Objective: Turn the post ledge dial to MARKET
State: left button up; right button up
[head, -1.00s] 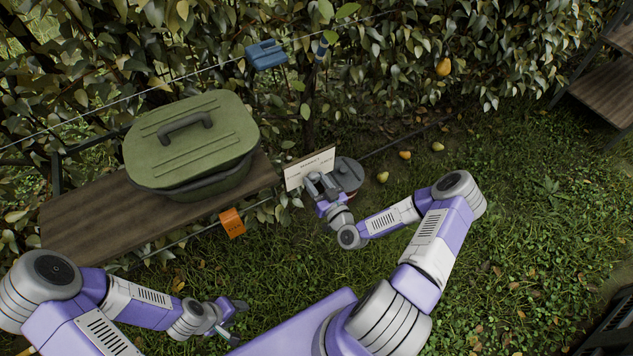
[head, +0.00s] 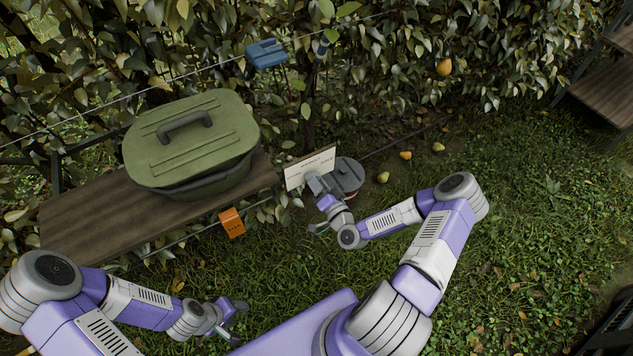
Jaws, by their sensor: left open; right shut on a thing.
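My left gripper (head: 235,313) is open and empty, low over the grass at the bottom of the view.
A green lidded bin (head: 190,140) stands on a wooden bench (head: 90,220). A blue clip-like object (head: 266,54) is on the wire. Several pears lie on the grass or hang right of the dial. Grass at centre is clear.

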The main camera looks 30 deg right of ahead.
jog(key=shift+m, duration=0.5)
jog(key=o, duration=1)
jog(key=s+p, duration=0.1)
jog(key=s, duration=0.6)
jog(key=shift+s, duration=0.3)
